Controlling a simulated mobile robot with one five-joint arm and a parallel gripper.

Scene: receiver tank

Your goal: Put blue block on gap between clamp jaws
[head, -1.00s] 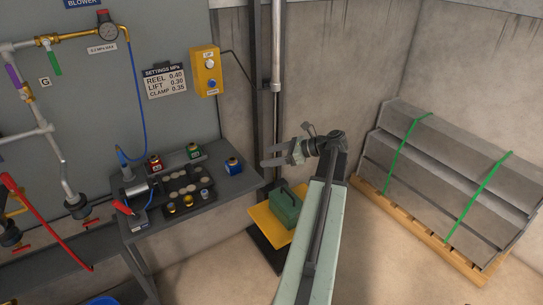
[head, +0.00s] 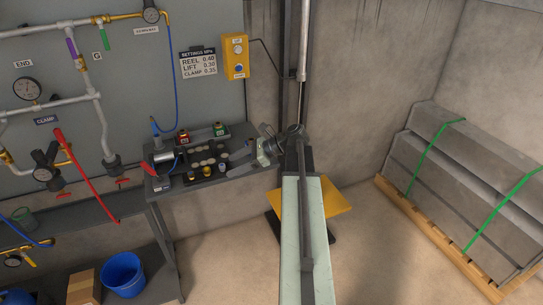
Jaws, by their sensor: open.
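A grey cylinder device with a blue hose, perhaps the clamp (head: 163,156), stands at the bench's left end. Its jaws and the gap between them are too small to tell.
A red block (head: 183,136), a green block (head: 219,129) and a tray of round discs (head: 206,160) are on the bench. A yellow platform (head: 333,202) stands beside it. A pallet of strapped grey slabs (head: 450,190) is at right.

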